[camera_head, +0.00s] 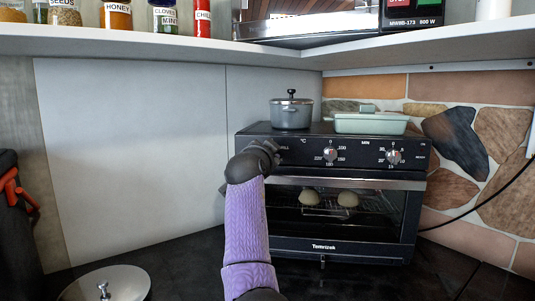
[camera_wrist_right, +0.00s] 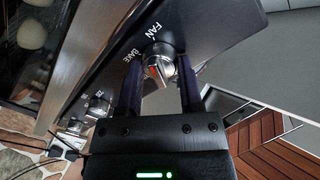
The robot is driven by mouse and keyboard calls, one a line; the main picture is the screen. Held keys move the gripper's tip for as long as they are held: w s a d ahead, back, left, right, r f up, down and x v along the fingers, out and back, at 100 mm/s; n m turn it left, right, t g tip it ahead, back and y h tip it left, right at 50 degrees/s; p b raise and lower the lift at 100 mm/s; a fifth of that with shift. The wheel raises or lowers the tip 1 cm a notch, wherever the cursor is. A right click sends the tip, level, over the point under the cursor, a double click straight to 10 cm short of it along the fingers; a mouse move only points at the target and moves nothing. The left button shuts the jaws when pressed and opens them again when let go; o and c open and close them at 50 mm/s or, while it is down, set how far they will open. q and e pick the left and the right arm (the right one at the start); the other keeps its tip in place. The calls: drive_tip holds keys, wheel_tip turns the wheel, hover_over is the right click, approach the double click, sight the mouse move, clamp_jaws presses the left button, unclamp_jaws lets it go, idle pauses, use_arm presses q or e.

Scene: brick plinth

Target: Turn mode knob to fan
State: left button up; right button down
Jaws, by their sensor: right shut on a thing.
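The black toaster oven (camera_head: 340,250) stands in the corner of the counter. Its mode knob (camera_wrist_right: 158,68) is silver with a red mark and shows in the right wrist view, beside the printed words FAN and BAKE. I cannot tell exactly which word the mark points to. My right gripper (camera_wrist_right: 159,85) has one dark finger on each side of the knob and is shut on it. In the head view my right gripper (camera_head: 268,150) is at the upper left of the oven front and hides the mode knob. My left gripper is not in view.
The temperature knob (camera_head: 330,155) and timer knob (camera_head: 393,157) are farther right on the panel. A grey pot (camera_head: 291,113) and a green dish (camera_head: 370,123) stand on the oven. A shelf (camera_head: 180,43) hangs above. A lid (camera_head: 106,285) lies at the front left.

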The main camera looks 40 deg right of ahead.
drive_tip(key=shift+f+m, duration=0.15)
drive_tip(key=shift+m, duration=0.25)
drive_tip(key=shift+c, duration=1.2)
unclamp_jaws()
drive_tip(key=v, duration=1)
drive_tip(key=shift+p, duration=0.35)
